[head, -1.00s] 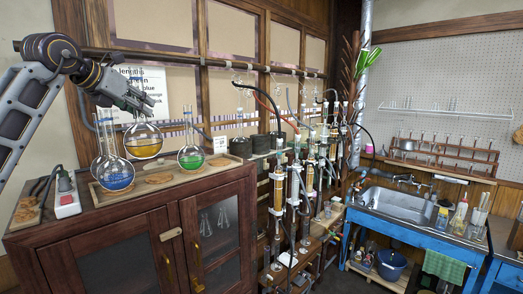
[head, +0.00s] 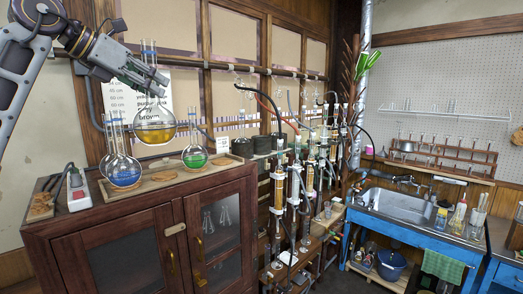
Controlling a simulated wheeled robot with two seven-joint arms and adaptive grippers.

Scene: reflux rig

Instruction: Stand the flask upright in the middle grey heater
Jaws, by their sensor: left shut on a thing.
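The flask with amber liquid (head: 155,126) hangs upright, with at most a slight tilt, above the cabinet top. My left gripper (head: 151,86) is shut on its neck, at the upper left. The middle grey heater (head: 262,144) is a dark round block in a row of similar heaters, to the right of the flask and beyond the cabinet. Another heater (head: 240,147) stands left of it and one (head: 278,140) right of it. The heaters' tops are too small to make out clearly. My right gripper is out of view.
A blue-liquid flask (head: 124,171) and a green-liquid flask (head: 195,157) stand on the wooden tray (head: 172,184) below. Glass tubes and a red hose (head: 270,106) hang over the heaters. A horizontal bar (head: 215,63) runs along the wall. A power strip (head: 78,190) lies at left.

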